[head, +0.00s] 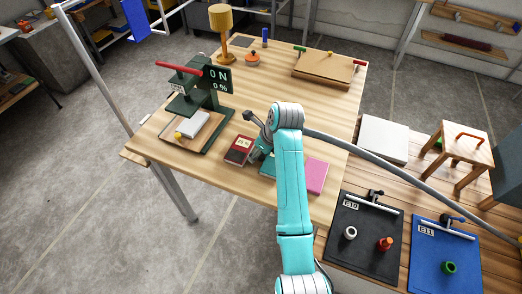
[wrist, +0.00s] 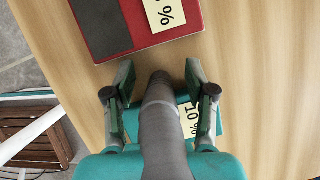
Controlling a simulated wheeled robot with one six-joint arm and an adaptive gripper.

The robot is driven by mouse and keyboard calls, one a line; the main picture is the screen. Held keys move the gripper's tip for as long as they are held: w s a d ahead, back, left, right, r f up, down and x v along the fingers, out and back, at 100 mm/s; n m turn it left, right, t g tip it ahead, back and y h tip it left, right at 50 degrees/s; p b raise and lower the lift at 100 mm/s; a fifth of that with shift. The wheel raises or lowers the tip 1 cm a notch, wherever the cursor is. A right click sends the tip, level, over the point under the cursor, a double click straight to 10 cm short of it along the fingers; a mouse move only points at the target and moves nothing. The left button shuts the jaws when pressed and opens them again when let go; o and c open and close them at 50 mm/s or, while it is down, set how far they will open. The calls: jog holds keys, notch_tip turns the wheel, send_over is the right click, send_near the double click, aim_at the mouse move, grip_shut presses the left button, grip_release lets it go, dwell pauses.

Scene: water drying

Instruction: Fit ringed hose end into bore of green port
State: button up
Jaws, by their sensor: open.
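My gripper (head: 259,153) is low over the work table, between a red book-like block and a teal one. In the wrist view my gripper (wrist: 158,90) is open, with a finger on each side of a grey tube (wrist: 165,115). The tube has a darker tip; whether it is the hose or part of my arm I cannot tell. A grey hose (head: 400,170) runs from behind my arm to the right edge; I cannot make out a ringed end. The green port (head: 449,267) is on the blue mat (head: 425,280) marked E11, far from my gripper.
A black mat (head: 350,262) marked E10 holds a white ring (head: 350,233) and an orange port (head: 385,244). A red block (head: 239,150), teal block (wrist: 200,118) and pink block (head: 316,176) lie near my gripper. A green press (head: 190,95) stands left. A stool (head: 465,145) stands right.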

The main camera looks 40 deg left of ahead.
grip_shut()
dwell(0.3)
